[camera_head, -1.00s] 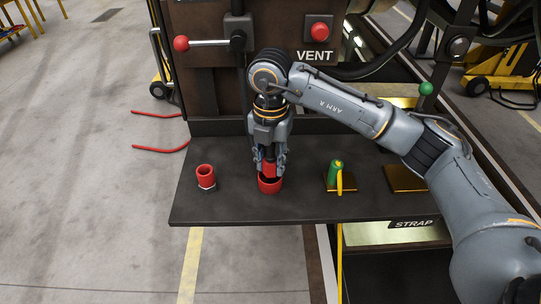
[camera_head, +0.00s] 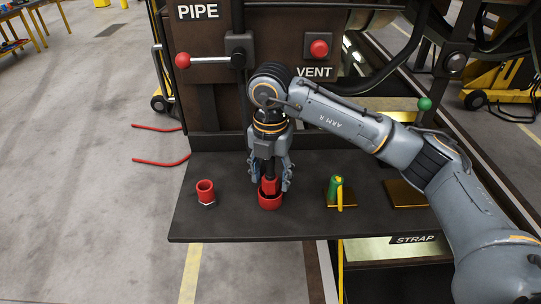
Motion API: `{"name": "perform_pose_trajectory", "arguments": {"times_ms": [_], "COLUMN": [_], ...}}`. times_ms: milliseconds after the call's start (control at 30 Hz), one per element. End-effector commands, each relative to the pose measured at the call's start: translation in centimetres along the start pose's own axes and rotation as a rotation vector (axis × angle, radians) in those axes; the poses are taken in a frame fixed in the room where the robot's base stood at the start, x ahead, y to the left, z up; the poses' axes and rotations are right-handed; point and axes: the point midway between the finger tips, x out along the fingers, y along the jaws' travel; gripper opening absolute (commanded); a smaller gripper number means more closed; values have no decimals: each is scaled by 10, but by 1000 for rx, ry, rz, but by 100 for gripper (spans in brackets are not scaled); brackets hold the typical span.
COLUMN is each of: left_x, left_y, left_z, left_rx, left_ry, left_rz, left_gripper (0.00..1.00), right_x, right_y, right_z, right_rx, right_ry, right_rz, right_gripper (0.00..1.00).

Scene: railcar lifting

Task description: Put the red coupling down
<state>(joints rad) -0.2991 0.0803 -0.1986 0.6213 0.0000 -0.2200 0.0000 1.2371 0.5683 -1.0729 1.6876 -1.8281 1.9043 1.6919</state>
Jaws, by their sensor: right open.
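My right gripper (camera_head: 269,187) points straight down over the dark shelf and is open. Its fingers stand apart on both sides of a red coupling (camera_head: 270,184). The coupling is upright, with its lower end at a wider red ring or cup (camera_head: 269,203) on the shelf; whether it sits inside or behind the rim is hard to tell. The fingers partly hide its upper part. A second red coupling (camera_head: 205,190), with a pale lower edge, stands upright on the shelf to the left. My left gripper is not in view.
The dark shelf (camera_head: 225,225) has a green-and-yellow piece (camera_head: 336,192) and a brass-coloured plate (camera_head: 404,193) at right. Behind it rises a panel with a red-knobbed lever (camera_head: 210,59) and a red VENT button (camera_head: 319,48).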

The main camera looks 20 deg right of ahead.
Motion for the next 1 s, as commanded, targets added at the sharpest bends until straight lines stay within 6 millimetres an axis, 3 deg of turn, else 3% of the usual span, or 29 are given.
{"name": "perform_pose_trajectory", "arguments": {"times_ms": [200, 500, 700, 1000], "left_x": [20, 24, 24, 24], "left_y": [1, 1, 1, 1], "left_z": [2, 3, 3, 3], "left_rx": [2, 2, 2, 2], "left_ry": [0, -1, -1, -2], "left_rz": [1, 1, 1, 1], "left_gripper": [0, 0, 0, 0], "right_x": [-43, -97, -111, -112], "right_y": [1, 0, 0, 0], "right_z": [0, 0, 0, 0], "right_rx": [-1, 1, 0, 0], "right_ry": [-5, -4, -1, 0], "right_rz": [6, 3, 1, 1], "right_gripper": [56, 56, 56, 56]}}
